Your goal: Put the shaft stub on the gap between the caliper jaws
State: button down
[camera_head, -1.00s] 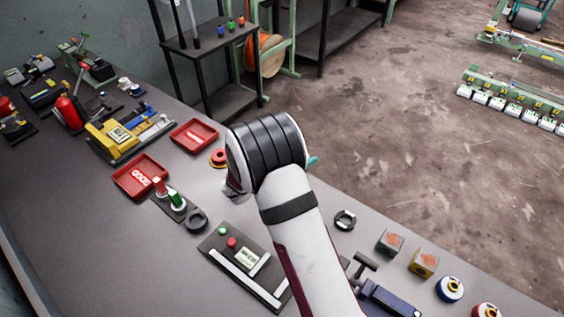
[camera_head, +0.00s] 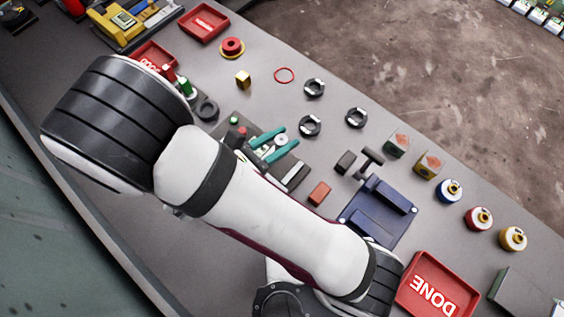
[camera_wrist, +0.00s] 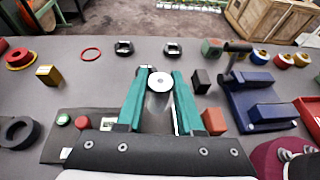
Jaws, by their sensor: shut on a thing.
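The shaft stub (camera_wrist: 159,81), a grey cylinder with a pale round top and a dark centre hole, stands upright between the teal fingers of my gripper (camera_wrist: 160,90). My gripper is shut on it; its lower part is partly hidden. In the head view, my gripper (camera_head: 270,146) and the stub's pale top (camera_head: 281,139) show over a dark plate (camera_head: 297,177) with pale bars, a likely caliper. The plate also shows at lower left in the wrist view (camera_wrist: 66,149). My gripper covers most of it, so the gap between jaws and any contact cannot be told.
An orange-red block (camera_head: 319,193), a dark block (camera_head: 345,161) and a blue fixture (camera_head: 378,212) lie right of my gripper. Several dark rings (camera_head: 314,88), a thin red ring (camera_head: 284,75) and a brass cube (camera_head: 243,79) lie beyond. A red DONE tray (camera_head: 430,285) is at lower right.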

jog(key=f, duration=0.7)
jog(key=shift+s+f, duration=0.4)
jog(key=c, duration=0.5)
grip_release()
jog(key=shift+f, duration=0.1)
jog(key=shift+c, duration=0.2)
